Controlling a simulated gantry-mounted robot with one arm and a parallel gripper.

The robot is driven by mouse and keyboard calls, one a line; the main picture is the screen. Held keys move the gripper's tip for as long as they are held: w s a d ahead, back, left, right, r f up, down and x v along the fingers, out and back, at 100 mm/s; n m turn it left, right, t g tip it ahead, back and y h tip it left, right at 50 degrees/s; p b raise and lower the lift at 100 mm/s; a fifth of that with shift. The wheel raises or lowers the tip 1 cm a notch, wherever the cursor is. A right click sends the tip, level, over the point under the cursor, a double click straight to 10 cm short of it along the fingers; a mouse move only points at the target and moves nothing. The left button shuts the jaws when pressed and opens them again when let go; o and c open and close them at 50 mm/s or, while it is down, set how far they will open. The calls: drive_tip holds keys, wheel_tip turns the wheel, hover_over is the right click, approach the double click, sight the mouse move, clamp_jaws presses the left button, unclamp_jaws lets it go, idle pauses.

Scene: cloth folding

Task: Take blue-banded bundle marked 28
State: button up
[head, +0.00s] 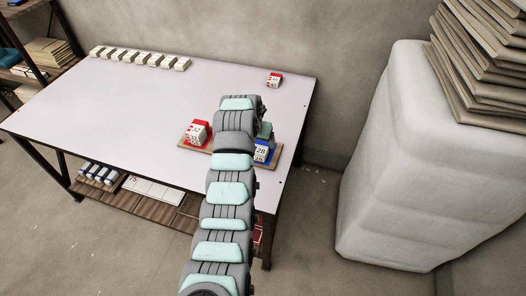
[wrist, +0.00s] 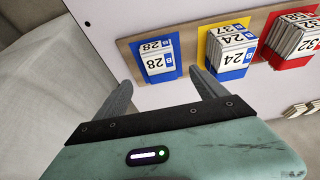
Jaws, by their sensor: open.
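The bundle marked 28 (wrist: 157,64) is a white stack of cards with a small blue label. It sits on a blue piece on a tan board in the wrist view. In the head view the bundle marked 28 (head: 261,151) shows at the right of my arm, with blue around it. My gripper (wrist: 158,78) is open in the wrist view. Its two fingers lie either side of the near edge of the 28 bundle, with no contact visible.
On the tan board (wrist: 196,43), a bundle marked 24 (wrist: 231,48) on yellow and blue and a red-backed bundle marked 32 (wrist: 296,38) stand to the right.

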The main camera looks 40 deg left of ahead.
sight(260, 148)
drive_tip(key=shift+x, duration=1.1)
drive_tip(key=shift+b+x, duration=0.7)
drive_tip(key=shift+x, duration=0.3)
drive_tip(key=shift+b+x, duration=1.2)
drive_tip(key=shift+x, duration=0.4)
drive_tip(key=shift+w, duration=0.1)
drive_tip(key=shift+r, duration=0.1)
drive_tip(key=c, duration=1.5)
